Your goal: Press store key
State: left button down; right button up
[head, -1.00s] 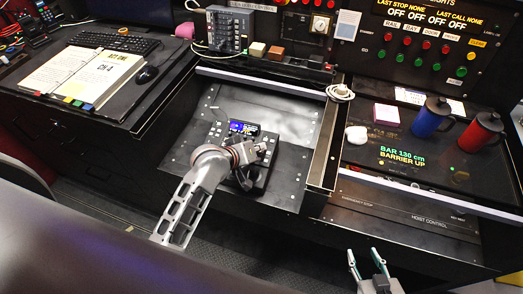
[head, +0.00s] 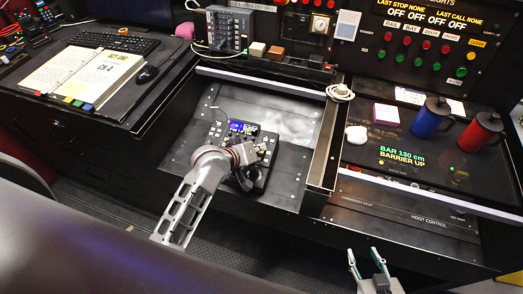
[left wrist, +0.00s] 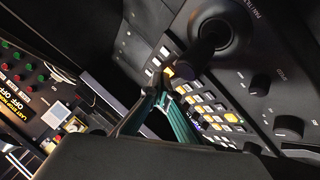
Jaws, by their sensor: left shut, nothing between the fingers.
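A black control panel (head: 264,172) with a small blue-lit display (head: 243,128) sits on the desk surface in the middle of the head view. In the left wrist view its keypad (left wrist: 212,108) shows several white and amber keys beside a joystick (left wrist: 212,35) and black knobs. I cannot read which key is the store key. My left gripper (left wrist: 162,92) is shut and empty, its fingertips over or at the keys near the joystick; contact cannot be told. In the head view my left arm hides part of the panel. My right gripper (head: 367,262) is open and empty, at the bottom right.
A red mug (head: 481,132), a blue mug (head: 431,118) and a pink note block (head: 386,114) stand on the right console. An open binder (head: 82,76), keyboard (head: 115,42) and mouse (head: 146,74) lie at the left. A raised ledge (head: 322,150) borders the panel's desk.

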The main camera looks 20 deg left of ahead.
aim_at(259, 156)
pick_arm(q)
jog(key=shift+s+r, duration=0.1)
jog(key=shift+r, duration=0.55)
jog(key=shift+s+r, duration=0.15)
jog(key=shift+r, duration=1.1)
jog(key=shift+s+r, duration=0.15)
jog(key=shift+r, duration=1.1)
